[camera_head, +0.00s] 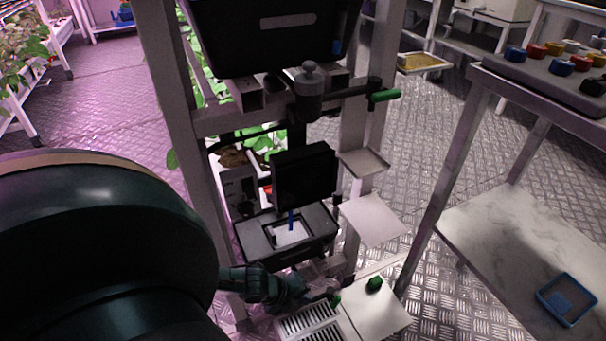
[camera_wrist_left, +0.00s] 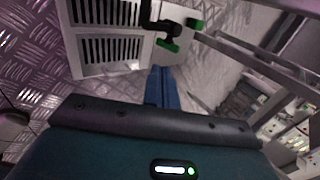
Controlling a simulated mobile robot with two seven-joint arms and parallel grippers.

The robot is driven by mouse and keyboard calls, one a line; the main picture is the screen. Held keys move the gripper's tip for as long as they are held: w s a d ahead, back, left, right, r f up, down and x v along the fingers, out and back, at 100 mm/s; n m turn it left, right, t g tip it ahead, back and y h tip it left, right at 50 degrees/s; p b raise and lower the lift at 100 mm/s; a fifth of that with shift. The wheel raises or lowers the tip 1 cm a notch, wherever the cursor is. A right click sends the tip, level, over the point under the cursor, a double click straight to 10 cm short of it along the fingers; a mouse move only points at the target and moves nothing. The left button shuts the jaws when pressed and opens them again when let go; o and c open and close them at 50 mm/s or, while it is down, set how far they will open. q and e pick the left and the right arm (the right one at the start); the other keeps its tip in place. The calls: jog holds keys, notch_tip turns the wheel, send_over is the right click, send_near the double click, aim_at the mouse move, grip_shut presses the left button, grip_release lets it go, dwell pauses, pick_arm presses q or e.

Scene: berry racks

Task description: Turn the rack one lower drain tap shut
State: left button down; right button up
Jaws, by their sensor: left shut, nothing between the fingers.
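The lower drain tap (camera_wrist_left: 160,24) is a black fitting with green ends, in front of a slatted drain grate in the left wrist view. Its green handle (camera_wrist_left: 168,45) lies just beyond my fingertips. In the head view a green end (camera_head: 374,284) of the tap shows low on the rack, right of my left gripper (camera_head: 304,291). The left gripper is shut and empty, its blue fingers (camera_wrist_left: 162,72) together and pointing at the tap. I cannot tell whether they touch the handle. My arm hides part of the rack's lower left. My right gripper is out of view.
An upper tap with a green handle (camera_head: 385,96) sits on the rack above. A black box (camera_head: 304,175) stands over a dark tray (camera_head: 323,247). A slatted grate (camera_head: 310,323) lies below. A table with a blue tray (camera_head: 567,300) stands right; metal floor lies between.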

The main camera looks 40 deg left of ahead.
pick_arm(q)
jog(key=w+r+b+x, duration=0.1)
jog(key=b+x, duration=0.4)
jog(key=x, duration=0.5)
jog(key=shift+w+d+r, duration=0.2)
jog(key=shift+w+d, duration=0.1)
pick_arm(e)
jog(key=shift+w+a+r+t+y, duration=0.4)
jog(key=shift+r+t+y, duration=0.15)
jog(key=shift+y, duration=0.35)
pick_arm(q)
jog(key=shift+w+r+g, duration=0.1)
jog(key=shift+w+g, duration=0.05)
jog(key=shift+g, duration=0.15)
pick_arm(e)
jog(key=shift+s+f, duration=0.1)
